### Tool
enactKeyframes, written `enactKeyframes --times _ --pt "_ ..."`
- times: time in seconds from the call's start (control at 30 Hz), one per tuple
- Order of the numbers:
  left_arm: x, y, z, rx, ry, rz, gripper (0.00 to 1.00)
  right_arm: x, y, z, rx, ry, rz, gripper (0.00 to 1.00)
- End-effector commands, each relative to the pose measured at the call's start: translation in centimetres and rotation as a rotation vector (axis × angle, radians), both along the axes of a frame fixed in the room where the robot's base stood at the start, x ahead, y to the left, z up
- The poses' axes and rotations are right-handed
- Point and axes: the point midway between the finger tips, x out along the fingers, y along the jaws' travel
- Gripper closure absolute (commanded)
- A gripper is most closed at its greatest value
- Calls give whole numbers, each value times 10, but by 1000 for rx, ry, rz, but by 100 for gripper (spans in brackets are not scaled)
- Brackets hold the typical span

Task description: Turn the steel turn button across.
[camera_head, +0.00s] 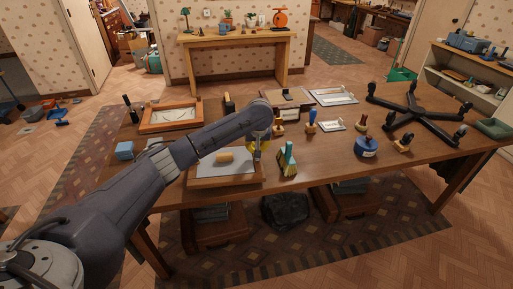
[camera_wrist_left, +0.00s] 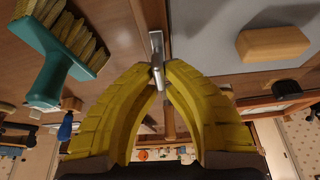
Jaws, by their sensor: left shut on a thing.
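The steel turn button (camera_wrist_left: 155,42) shows in the left wrist view as a small, narrow metal bar beside the wooden edge of a framed panel. The two yellow fingers of my left gripper (camera_wrist_left: 158,76) close on its near end. In the head view my left gripper (camera_head: 255,150) is at the right side of the wooden frame (camera_head: 225,182) near the table's front edge. The button is too small and covered to make out there. The frame's grey panel (camera_head: 208,165) carries a tan block (camera_head: 224,157). My right gripper is not in view.
A teal brush (camera_head: 287,160) stands just right of the gripper, also close in the left wrist view (camera_wrist_left: 50,65). Stamps, a blue round pot (camera_head: 366,147) and a black star-shaped base (camera_head: 420,112) occupy the right. Another wooden frame (camera_head: 170,127) lies behind my arm.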

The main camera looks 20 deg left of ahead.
Motion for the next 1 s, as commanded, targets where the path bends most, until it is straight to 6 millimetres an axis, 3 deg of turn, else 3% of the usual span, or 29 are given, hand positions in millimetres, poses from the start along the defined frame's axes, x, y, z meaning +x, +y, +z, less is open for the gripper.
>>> enactKeyframes --times 0.27,1.0 --pt "0 0 -1 1 0 -182 100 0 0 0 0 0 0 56" --pt "0 -4 0 -1 0 -881 100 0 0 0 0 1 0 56"
